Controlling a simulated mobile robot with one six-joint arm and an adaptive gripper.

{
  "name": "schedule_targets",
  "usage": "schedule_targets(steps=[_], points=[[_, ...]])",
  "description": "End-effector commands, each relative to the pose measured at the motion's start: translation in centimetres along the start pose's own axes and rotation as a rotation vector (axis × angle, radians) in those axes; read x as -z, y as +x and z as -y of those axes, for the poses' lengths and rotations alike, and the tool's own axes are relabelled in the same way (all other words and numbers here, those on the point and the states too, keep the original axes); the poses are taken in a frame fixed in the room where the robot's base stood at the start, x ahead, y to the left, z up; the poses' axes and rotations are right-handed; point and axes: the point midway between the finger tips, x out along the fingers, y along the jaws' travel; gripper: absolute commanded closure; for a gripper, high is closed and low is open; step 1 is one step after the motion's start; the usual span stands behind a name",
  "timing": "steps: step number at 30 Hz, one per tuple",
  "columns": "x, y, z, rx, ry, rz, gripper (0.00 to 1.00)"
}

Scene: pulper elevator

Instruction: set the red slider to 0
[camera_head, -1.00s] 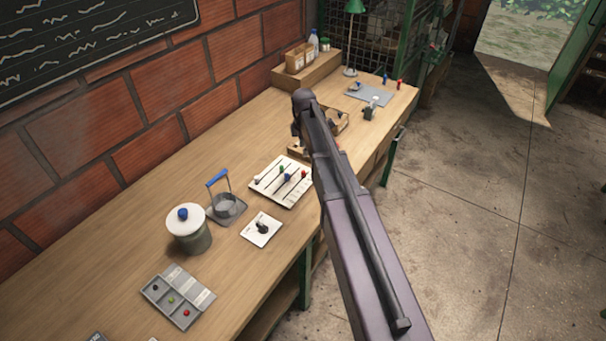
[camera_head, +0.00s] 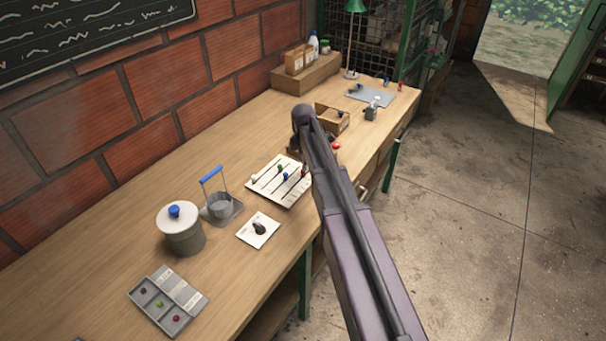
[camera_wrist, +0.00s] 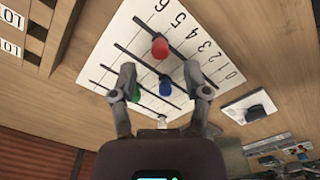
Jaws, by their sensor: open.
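The white slider board (camera_head: 265,190) lies on the workbench, partly hidden behind my arm in the head view. In the wrist view the board (camera_wrist: 98,82) has dark parallel slots and a row of digits along its right edge. The red slider knob (camera_wrist: 160,48) stands partway along the slot nearest the digits. The blue knob (camera_wrist: 165,88) and green knob (camera_wrist: 135,93) are on other slots. My gripper (camera_wrist: 160,78) is open above the board. In the picture, the red knob shows just beyond and between the fingertips; contact is not visible.
A lidded pot (camera_head: 180,232), a blue-handled device (camera_head: 218,205), a white card with a dark knob (camera_head: 257,230) and a grey tray (camera_head: 165,305) stand left of the board. A wooden box (camera_head: 333,118) is beyond it.

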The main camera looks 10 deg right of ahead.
Motion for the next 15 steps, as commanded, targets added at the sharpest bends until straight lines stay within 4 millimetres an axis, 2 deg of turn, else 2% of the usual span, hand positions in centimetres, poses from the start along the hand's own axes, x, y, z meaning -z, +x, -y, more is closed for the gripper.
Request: schedule_targets(steps=[1,6,15], points=[[0.0,0.8,0.0,0.0,0.0,0.0,0.39],[0.1,2.0,0.0,0.0,-0.001,0.0,0.39],[0.1,3.4,0.0,0.0,-0.001,0.0,0.39]])
